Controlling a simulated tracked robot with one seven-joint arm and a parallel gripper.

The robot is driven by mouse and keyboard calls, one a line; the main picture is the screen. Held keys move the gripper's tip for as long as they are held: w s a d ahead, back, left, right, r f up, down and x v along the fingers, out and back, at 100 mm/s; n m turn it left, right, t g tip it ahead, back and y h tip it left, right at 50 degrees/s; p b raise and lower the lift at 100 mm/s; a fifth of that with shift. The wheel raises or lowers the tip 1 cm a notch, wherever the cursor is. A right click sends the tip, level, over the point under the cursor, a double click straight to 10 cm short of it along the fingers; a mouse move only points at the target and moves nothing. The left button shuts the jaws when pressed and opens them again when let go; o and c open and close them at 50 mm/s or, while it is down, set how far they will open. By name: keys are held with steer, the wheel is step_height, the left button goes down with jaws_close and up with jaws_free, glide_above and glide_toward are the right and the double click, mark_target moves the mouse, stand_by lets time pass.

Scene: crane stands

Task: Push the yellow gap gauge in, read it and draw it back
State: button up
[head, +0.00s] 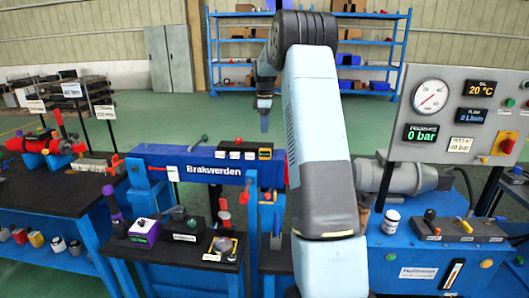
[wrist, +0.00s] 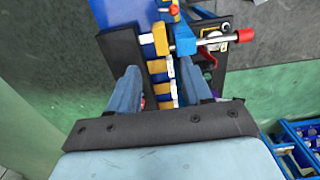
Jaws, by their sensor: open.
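In the wrist view, several yellow pieces show on or beside the blue beam; one yellow block (wrist: 161,40) lies just beyond the fingertips. I cannot tell for sure which is the gap gauge. My gripper (wrist: 158,76) is open, its two blue-grey fingers apart, with smaller yellow and white pieces seen between them. Nothing is clearly held. In the head view my gripper (head: 264,122) hangs above the blue beam marked "Brakwerden" (head: 150,153). My arm hides the beam's right end there.
A silver rod with a red knob (wrist: 245,35) sticks out right of the yellow block. A grey panel with a round dial (head: 430,96) and a "0 bar" display stands at right. Black-topped tables hold several parts at left. Blue shelves (head: 240,58) stand behind.

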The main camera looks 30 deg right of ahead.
mark_target(265, 149)
step_height(265, 149, down, 12)
steer(key=shift+r, duration=0.1)
stand_by(0.4)
steer(key=shift+c, duration=0.2)
jaws_close()
stand_by(0.4)
